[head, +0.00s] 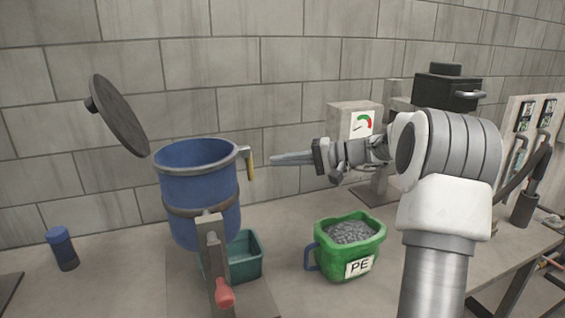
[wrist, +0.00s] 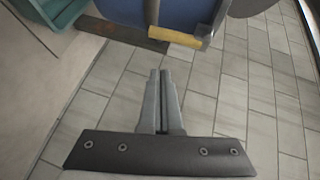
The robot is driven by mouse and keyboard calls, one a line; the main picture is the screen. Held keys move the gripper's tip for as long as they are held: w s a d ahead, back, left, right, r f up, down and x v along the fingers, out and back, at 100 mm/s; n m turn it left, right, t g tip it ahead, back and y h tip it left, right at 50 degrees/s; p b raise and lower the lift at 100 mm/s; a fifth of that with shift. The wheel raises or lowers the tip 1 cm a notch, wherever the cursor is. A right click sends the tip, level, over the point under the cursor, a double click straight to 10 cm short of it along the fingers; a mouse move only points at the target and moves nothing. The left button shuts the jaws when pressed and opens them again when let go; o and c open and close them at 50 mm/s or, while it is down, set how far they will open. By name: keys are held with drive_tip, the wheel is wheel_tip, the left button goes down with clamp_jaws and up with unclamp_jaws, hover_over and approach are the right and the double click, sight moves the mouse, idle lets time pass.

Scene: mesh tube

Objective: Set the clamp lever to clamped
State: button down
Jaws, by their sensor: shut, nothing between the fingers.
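In the wrist view the yellow grip (wrist: 175,37) lies just beyond my fingertips, beside the blue drum wall (wrist: 180,12). My gripper (head: 272,160) is shut and empty, pointing left towards the yellow grip with a small gap. Its closed fingers also show in the wrist view (wrist: 160,75). A round dark lid (head: 121,115) is tilted open above the drum.
A red-handled lever (head: 224,292) is at the drum's front. A teal bin (head: 245,258) sits below the drum. A green bucket of grey pellets marked PE (head: 358,267) stands to the right. A gauge box (head: 345,118) is behind my arm. A blue-capped bottle (head: 62,250) stands left.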

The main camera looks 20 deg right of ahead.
drive_tip(key=f+v, duration=0.1)
drive_tip(key=v, duration=0.9)
drive_tip(key=shift+d, duration=0.55)
drive_tip(key=shift+w+a+r, duration=0.1)
drive_tip(key=shift+r, duration=0.05)
